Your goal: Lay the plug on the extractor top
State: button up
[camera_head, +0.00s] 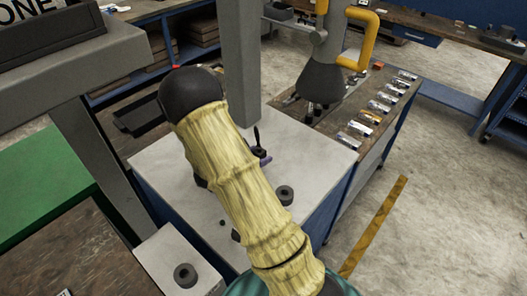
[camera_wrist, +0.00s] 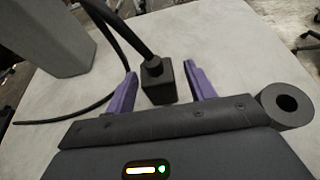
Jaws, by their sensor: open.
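The black plug (camera_wrist: 158,80) is on the pale worktop, with its thick black cable rising from it toward the upper left in the wrist view. In the head view the plug (camera_head: 258,149) is small and partly hidden by my arm. My gripper (camera_wrist: 160,73) is open, with one purple finger on each side of the plug and a visible gap to each. In the head view only a bit of a purple finger shows beside the plug. Which surface is the extractor top I cannot tell; the pale top (camera_head: 318,158) under the plug belongs to a blue-sided cabinet.
A black ring (camera_wrist: 288,103) is close to the gripper's right side. Another black ring (camera_head: 185,275) sits on a lower pale surface. A grey post (camera_head: 238,60) rises behind the plug. A grey hood (camera_head: 322,82) hangs over a bench with several small packets.

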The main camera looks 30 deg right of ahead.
jog(key=p+v, duration=0.2)
jog(key=v, duration=0.6)
jog(key=shift+a, duration=0.35)
jog(key=shift+s+r, duration=0.1)
dwell(0.9)
